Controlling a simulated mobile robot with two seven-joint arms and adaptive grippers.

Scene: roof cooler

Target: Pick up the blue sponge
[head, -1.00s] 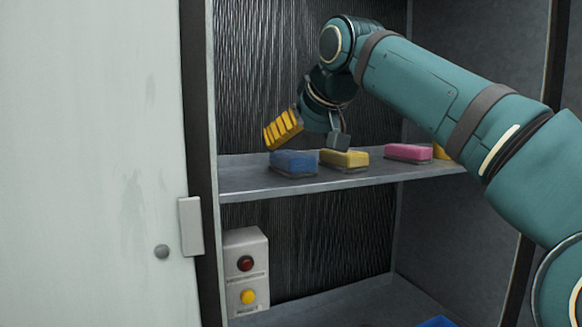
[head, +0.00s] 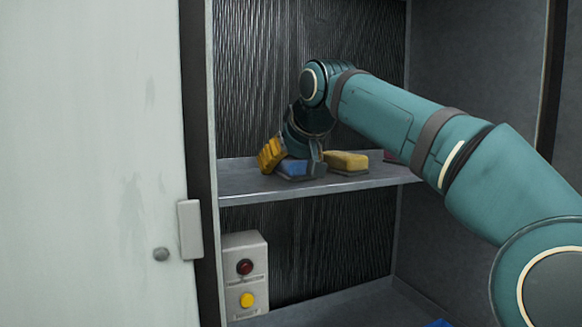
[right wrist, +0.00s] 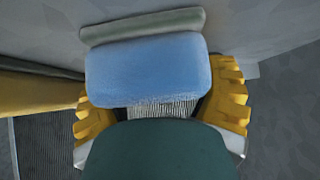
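The blue sponge (head: 296,168) lies on the upper shelf of the cabinet, at the left end of a row of sponges. In the right wrist view the blue sponge (right wrist: 148,72) shows large, with a grey-green layer along its far side. My right gripper (head: 292,160) is down at the sponge, its ridged yellow fingers on either side. In the right wrist view the gripper (right wrist: 162,112) is spread wide, with the right finger very close to the sponge; contact is unclear. The sponge still rests on the shelf. My left gripper is out of view.
A yellow sponge (head: 346,160) lies just right of the blue one. A pink sponge (head: 389,157) is mostly hidden behind my right arm. The shelf (head: 245,185) is bare at left. A control box (head: 245,270) with red and yellow buttons stands below. A pale door (head: 90,160) fills the left.

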